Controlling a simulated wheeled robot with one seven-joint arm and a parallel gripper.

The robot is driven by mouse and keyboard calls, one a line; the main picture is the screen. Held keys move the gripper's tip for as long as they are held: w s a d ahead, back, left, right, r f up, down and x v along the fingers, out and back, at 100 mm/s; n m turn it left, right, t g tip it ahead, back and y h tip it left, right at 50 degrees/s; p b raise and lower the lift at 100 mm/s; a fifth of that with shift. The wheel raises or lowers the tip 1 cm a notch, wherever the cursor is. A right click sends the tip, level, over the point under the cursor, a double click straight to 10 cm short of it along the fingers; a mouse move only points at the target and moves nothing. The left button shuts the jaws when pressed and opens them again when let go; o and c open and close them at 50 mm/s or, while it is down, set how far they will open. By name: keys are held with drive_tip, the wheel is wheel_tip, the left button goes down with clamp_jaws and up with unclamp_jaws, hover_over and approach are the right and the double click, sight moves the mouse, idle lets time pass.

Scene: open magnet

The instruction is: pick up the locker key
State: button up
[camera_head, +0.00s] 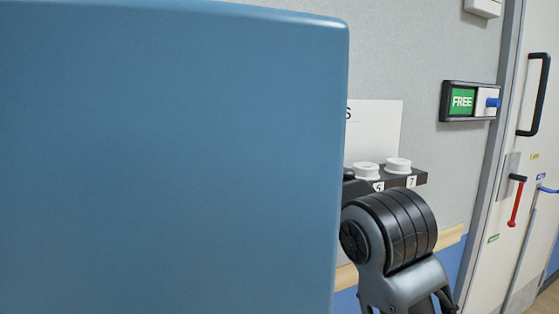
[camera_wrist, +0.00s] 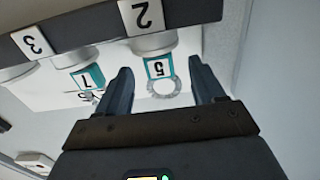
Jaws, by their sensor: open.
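In the wrist view my gripper (camera_wrist: 160,68) is open. Between its two fingers is a teal and white tag (camera_wrist: 159,67) that seems to read 5, with a pale ring (camera_wrist: 164,92) beside it. The tag is by a white peg (camera_wrist: 153,43) under label 2. A second teal tag (camera_wrist: 88,78) is outside the fingers to the left, by another white peg. I cannot tell which of these is the locker key, or whether the fingers touch the tag. In the head view no key shows.
A large blue panel (camera_head: 170,160) hides the left of the head view. A FREE sign (camera_head: 463,101) and a door (camera_head: 520,150) stand at right.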

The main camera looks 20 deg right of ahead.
drive_tip(key=w, duration=0.3)
drive_tip(key=w+p, duration=0.1)
drive_tip(key=shift+w+d+r, duration=0.1)
drive_tip(key=shift+w+r, duration=0.1)
drive_tip(key=shift+r, duration=0.05)
drive_tip(key=c, duration=1)
